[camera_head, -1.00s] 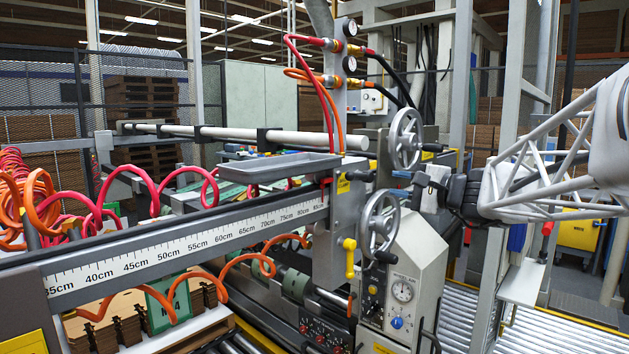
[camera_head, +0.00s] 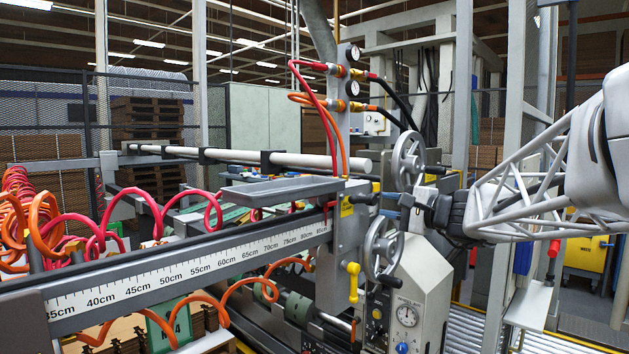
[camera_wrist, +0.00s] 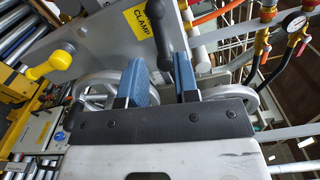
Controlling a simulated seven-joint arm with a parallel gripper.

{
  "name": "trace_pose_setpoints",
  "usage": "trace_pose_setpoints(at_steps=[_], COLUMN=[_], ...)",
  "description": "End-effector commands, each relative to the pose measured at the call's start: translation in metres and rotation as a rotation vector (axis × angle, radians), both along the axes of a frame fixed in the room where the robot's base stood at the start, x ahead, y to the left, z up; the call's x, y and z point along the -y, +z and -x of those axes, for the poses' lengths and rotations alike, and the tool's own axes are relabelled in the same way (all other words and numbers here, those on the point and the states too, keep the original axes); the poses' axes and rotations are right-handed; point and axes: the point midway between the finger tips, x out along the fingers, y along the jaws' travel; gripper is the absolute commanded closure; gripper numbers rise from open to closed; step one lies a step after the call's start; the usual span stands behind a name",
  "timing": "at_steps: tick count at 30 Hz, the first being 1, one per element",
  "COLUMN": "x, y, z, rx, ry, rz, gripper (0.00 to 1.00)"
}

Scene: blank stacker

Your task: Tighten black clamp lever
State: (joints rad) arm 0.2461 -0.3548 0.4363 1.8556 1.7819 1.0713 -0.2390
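The black clamp lever (camera_head: 364,200) sticks out of the grey plate beside a yellow label, right of the ruler beam in the head view. In the wrist view, the lever (camera_wrist: 163,38) lies beside the yellow CLAMP label (camera_wrist: 140,22). My gripper (camera_head: 391,202) is just right of the lever in the head view. In the wrist view its two blue fingers (camera_wrist: 163,82) are apart, with the lever's end in the gap between them. I cannot tell whether either finger touches it.
One handwheel (camera_head: 408,161) stands above and behind my gripper and another (camera_head: 383,247) below it, both close. A yellow lever (camera_head: 352,281) hangs below the clamp lever. A grey tray (camera_head: 282,190) lies to the left.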

Motion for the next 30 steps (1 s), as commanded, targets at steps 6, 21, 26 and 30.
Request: trace_pose_setpoints(at_steps=[6, 21, 26, 30], x=[-0.008, -0.025, -0.031, -0.036], y=[-0.001, 0.000, 0.000, 0.000], z=[-0.008, -0.025, -0.031, -0.035], rx=[-0.001, 0.000, 0.000, 0.000], ry=[0.001, 0.000, 0.001, 0.001], rz=[0.000, 0.000, 0.000, 0.001], gripper=[0.71, 0.71, 0.71, 0.71])
